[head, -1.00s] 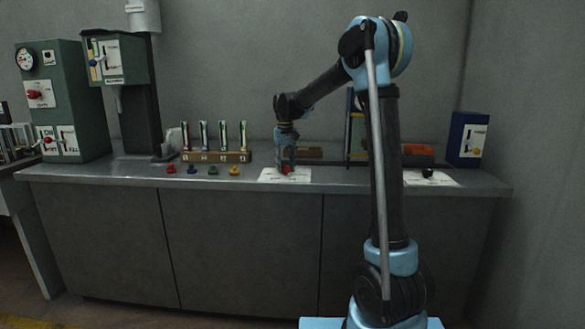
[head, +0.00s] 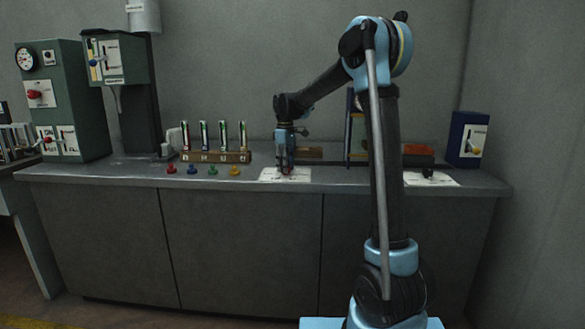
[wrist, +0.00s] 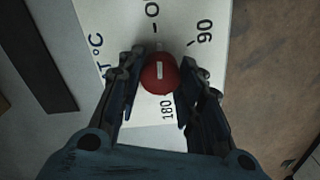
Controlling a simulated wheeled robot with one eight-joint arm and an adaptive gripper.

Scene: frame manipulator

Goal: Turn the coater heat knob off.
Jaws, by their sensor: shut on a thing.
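The red round knob (wrist: 158,82) sits on a white plate (wrist: 112,22) printed "O", "90", "180" and "T°C" in the wrist view. A short white bar on the knob runs nearly up and down in the picture, roughly in line with the tick below "O". My gripper (wrist: 161,75) points down with one finger on each side of the knob, shut on it. In the head view my gripper (head: 287,167) is down at the white plate (head: 271,176) on the counter, and it mostly hides the knob.
Several small coloured knobs (head: 213,170) stand left along the counter front, before a wooden rack (head: 216,157) of tubes. A blue box (head: 467,140) and a black knob (head: 427,173) are at the right. Green machines (head: 70,100) stand far left.

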